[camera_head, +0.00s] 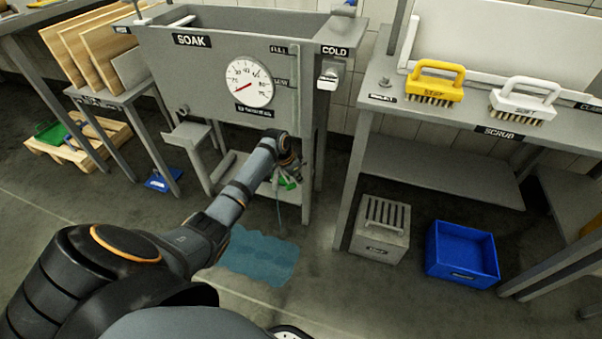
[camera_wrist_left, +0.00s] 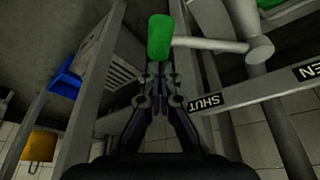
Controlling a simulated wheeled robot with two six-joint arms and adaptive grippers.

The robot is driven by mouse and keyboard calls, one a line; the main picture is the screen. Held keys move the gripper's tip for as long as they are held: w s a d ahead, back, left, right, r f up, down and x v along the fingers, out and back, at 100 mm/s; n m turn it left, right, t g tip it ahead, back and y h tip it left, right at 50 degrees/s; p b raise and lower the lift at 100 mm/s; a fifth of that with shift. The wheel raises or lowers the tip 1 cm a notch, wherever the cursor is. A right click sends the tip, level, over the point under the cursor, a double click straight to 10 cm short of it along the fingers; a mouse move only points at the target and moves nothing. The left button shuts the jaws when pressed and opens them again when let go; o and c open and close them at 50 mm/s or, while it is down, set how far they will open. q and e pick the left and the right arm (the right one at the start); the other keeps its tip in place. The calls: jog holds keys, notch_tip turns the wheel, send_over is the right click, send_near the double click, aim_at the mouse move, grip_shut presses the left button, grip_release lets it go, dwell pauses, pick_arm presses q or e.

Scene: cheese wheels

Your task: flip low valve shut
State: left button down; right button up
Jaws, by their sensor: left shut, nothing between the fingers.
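The low valve has a green grip (camera_wrist_left: 160,38) on a grey metal lever (camera_wrist_left: 208,44). In the left wrist view the lever runs right to a pivot on a pipe. A SHUT label (camera_wrist_left: 208,103) lies on a bar to the right of my fingers, and a partly cut-off label ending in EN (camera_wrist_left: 310,72) is farther right. The green grip also shows small under the soak tank (camera_head: 288,184). My left gripper (camera_wrist_left: 160,72) is shut and empty, its tips right by the green grip; I cannot tell if they touch. My right gripper is not in view.
The grey SOAK tank (camera_head: 205,72) with a dial (camera_head: 249,83) stands above my left gripper. A blue puddle (camera_head: 258,256) lies on the floor below. A grey slotted box (camera_head: 380,228) and blue bin (camera_head: 461,253) stand right, near the SCRUB bench (camera_head: 470,119).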

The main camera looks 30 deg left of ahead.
aim_at(285, 187)
pick_arm(q)
jog(key=m+p, duration=0.1)
jog(key=s+p, duration=0.1)
jog(key=s+a+m+p, duration=0.1)
jog(key=shift+s+r+m+h+p, duration=0.25)
jog(key=shift+m+h+p, duration=0.05)
jog(key=shift+h, duration=0.1)
jog(key=shift+s+a+f+m+g+p, duration=0.1)
jog(key=shift+s+a+m+g+p, duration=0.3)
jog(key=shift+s+m, duration=0.4)
jog(key=shift+s+a+m+g+h+p, duration=0.35)
jog(key=shift+s+a+m+h, duration=0.2)
jog(key=shift+m, duration=0.65)
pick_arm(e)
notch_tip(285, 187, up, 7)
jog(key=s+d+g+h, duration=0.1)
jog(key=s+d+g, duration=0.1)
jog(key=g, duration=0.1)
pick_arm(q)
jog(key=shift+s+a+f+p, duration=0.15)
jog(key=shift+s+a+p, duration=0.5)
jog(key=shift+a, duration=0.25)
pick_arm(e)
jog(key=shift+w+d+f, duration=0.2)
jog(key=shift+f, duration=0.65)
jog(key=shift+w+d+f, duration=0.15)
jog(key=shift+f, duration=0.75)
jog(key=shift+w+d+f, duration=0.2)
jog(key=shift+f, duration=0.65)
